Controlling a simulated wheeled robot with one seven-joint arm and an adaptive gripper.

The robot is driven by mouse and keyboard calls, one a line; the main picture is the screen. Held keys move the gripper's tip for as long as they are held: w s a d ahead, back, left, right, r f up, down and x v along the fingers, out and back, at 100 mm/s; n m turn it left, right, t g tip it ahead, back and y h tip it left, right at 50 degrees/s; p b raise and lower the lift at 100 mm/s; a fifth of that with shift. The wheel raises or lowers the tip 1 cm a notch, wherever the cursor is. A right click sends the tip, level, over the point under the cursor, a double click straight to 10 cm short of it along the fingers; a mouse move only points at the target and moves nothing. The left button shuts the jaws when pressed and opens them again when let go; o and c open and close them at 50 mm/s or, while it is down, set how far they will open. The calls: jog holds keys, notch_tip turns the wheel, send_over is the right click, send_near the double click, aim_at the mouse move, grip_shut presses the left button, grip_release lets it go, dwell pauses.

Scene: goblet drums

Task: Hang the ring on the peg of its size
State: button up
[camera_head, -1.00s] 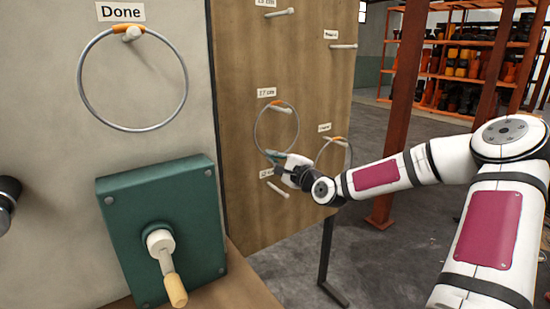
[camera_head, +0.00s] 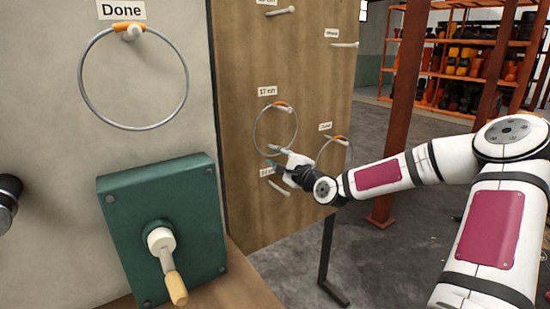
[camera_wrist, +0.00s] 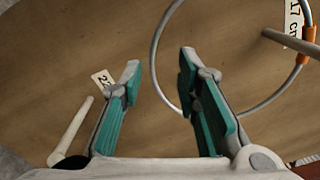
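A thin grey ring with an orange band (camera_head: 277,104) hangs on the peg labelled 17 cm on the wooden board (camera_head: 262,220). It also shows in the wrist view (camera_wrist: 156,50), with its orange band (camera_wrist: 308,45) at that peg (camera_wrist: 285,41). My gripper (camera_head: 273,158) is at the lower part of this ring. In the wrist view my gripper (camera_wrist: 158,75) is open, its teal-padded fingers apart, with part of the ring's wire showing between them. The right finger hides a piece of the ring.
A larger ring (camera_head: 82,90) hangs under the "Done" sign (camera_head: 121,10). Another banded ring (camera_head: 318,160) hangs right of the 17 cm one, partly behind my arm. Bare pegs (camera_head: 281,189) (camera_head: 281,11) (camera_head: 344,44) stick out nearby. A green box with a lever (camera_head: 205,230) is at left.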

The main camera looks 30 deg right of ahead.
jog(key=s, duration=1.2)
jog(key=a+f+n+g+y, duration=0.2)
jog(key=a+f+n+g, duration=0.5)
jog(key=a+f, duration=0.35)
jog(key=s+a+f+n+g+h, duration=0.2)
jog(key=s+f+n+g, duration=0.3)
jog(key=s, duration=0.3)
jog(key=s+a+r+n+g, duration=0.2)
jog(key=s+a+r+n, duration=0.15)
jog(key=s+r, duration=0.4)
jog(key=s+a+r+n+g, duration=0.1)
jog(key=s+a+r+n, duration=0.3)
jog(key=s, duration=0.7)
jog(key=s+a+r+n+g, duration=0.25)
jog(key=s+a+r, duration=0.3)
jog(key=s, duration=0.35)
notch_tip(320, 180, up, 15)
jog(key=w+d+t+p, duration=0.1)
jog(key=t+p, duration=0.2)
jog(key=p, duration=0.9)
jog(key=shift+d+f, duration=0.15)
jog(key=shift+f, duration=0.05)
